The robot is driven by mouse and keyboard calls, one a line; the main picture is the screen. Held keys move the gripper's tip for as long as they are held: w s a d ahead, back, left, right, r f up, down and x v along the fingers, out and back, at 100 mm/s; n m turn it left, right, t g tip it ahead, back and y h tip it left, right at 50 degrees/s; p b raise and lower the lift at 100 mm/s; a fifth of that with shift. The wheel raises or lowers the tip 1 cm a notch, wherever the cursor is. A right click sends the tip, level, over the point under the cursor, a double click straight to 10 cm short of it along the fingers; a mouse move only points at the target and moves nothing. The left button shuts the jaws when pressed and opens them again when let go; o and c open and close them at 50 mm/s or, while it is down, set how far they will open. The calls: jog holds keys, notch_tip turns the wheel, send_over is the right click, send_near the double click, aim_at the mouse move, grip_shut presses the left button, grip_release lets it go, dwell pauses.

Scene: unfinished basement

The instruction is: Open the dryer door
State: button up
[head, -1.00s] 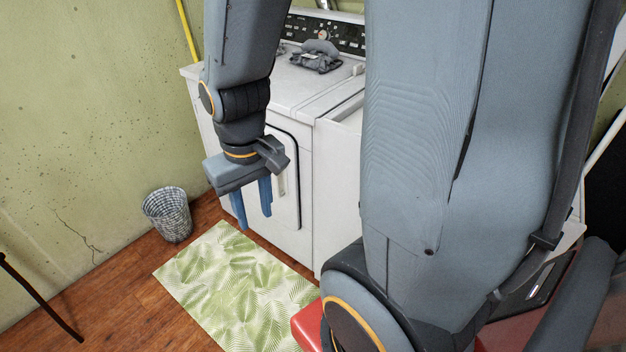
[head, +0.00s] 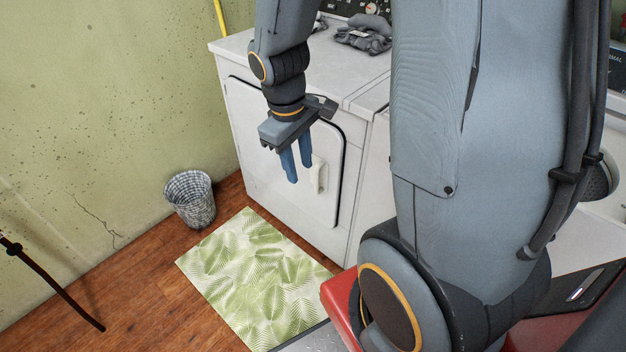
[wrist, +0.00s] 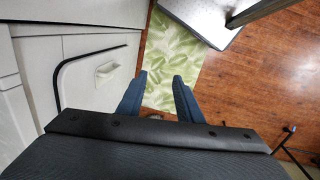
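The white dryer (head: 238,130) stands against the wall with its front facing the leaf-patterned mat. Its door (head: 335,137) is closed, outlined by a dark rounded seam. A pale handle (head: 319,175) sticks out near the door's right side. In the wrist view the door handle (wrist: 108,72) is left of the fingers. My gripper (head: 297,175) points down in front of the door, just left of the handle in the head view. Its blue fingers, seen in the wrist view (wrist: 158,92), are apart with nothing between them. I see a gap between fingers and handle in the wrist view.
The leaf-patterned mat (head: 255,275) lies on the wooden floor before the dryer. A woven basket (head: 190,200) stands by the green wall. Grey cloth (head: 365,38) lies on top of the machine. A dark rod (head: 60,290) is at the left.

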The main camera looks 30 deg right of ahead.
jog(key=w+d+f+n+h+b, duration=0.1)
jog(key=w+d+f+n+b, duration=0.1)
jog(key=w+d+f+n, duration=0.25)
jog(key=w+d+f+n+h+b, duration=0.1)
jog(key=w+d+f+n, duration=0.15)
jog(key=w+f, duration=0.35)
jog(key=n+h+b, duration=0.1)
jog(key=n+b, duration=0.2)
jog(key=n, duration=0.5)
send_over(317, 181)
jog(key=a, duration=0.2)
notch_tip(317, 181, down, 11)
jog(key=x, duration=0.7)
jog(key=shift+w+a, duration=0.1)
jog(key=shift+w, duration=0.25)
jog(key=shift+c, duration=0.2)
grip_shut()
